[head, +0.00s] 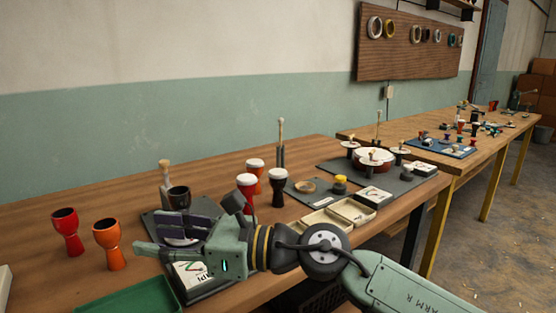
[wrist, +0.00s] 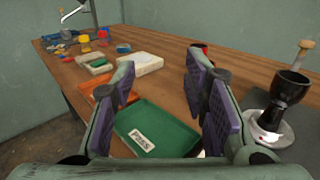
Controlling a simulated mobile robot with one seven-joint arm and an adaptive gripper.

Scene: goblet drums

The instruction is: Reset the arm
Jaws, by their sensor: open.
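My gripper (wrist: 160,92) is open, with its two purple-padded fingers apart and nothing between them. In the wrist view a green tray (wrist: 168,125) with a PASS label lies on the table beyond and below the fingers. In the head view my gripper (head: 170,232) reaches left over the near table, in front of a black goblet drum (head: 179,197) on a grey base. That black drum also shows right of the fingers in the wrist view (wrist: 290,88). The gripper hides part of the base.
Red (head: 67,232) and orange (head: 110,243) goblet drums stand at the left. Several white-topped drums, including a black one (head: 279,187), stand behind my arm. Cream trays (head: 352,212) and a dial box (head: 373,196) lie to the right. A second table (head: 470,150) extends beyond.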

